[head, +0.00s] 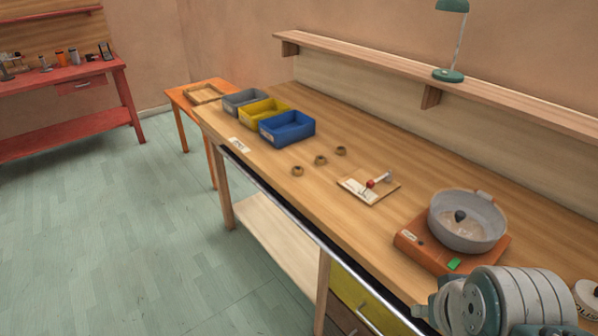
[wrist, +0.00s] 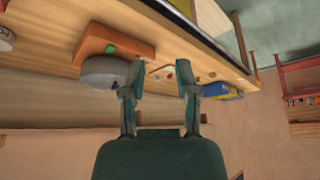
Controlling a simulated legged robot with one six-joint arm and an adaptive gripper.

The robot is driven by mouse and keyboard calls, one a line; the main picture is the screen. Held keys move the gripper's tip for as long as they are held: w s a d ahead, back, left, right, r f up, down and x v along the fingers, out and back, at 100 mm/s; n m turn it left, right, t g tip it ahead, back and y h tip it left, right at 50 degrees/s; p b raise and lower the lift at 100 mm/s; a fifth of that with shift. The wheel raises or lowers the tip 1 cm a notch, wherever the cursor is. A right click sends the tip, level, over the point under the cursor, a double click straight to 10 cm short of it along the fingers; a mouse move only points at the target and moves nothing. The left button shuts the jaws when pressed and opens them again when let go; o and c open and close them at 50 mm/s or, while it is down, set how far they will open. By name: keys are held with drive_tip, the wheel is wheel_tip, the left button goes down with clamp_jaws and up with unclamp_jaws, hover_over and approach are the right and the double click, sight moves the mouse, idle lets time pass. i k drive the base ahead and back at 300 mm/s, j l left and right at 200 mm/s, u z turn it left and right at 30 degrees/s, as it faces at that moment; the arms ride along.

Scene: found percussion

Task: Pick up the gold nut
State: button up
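Three small brownish-gold nuts lie apart in a slanting row on the wooden workbench: a near-left nut (head: 297,171), a middle nut (head: 320,160) and a far-right nut (head: 341,151). They look alike in colour at this size, so I cannot tell which one is the gold nut. My gripper (wrist: 159,82) shows in the wrist view, with its two fingers spread wide apart and nothing between them. The wrist view is upside down, with the bench beyond the fingers. The gripper is well away from the nuts.
Blue (head: 287,128), yellow (head: 264,111) and grey (head: 240,102) bins stand left of the nuts. A small board with a red-knobbed lever (head: 369,188) lies to their right. A grey pan (head: 467,224) sits on an orange base (head: 424,252). A shelf (head: 380,66) runs behind.

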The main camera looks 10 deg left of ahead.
sight(297, 171)
drive_tip(key=i+j+z, duration=0.1)
drive_tip(key=z, duration=0.35)
drive_tip(key=i+j+z, duration=0.1)
drive_tip(key=j+z, duration=0.2)
drive_tip(key=z, duration=0.15)
drive_tip(key=i+j+z, duration=0.15)
drive_tip(key=j+z, duration=0.15)
drive_tip(key=j, duration=0.7)
drive_tip(key=j+z, duration=0.3)
drive_tip(key=j, duration=2.1)
drive_tip(key=i, duration=0.05)
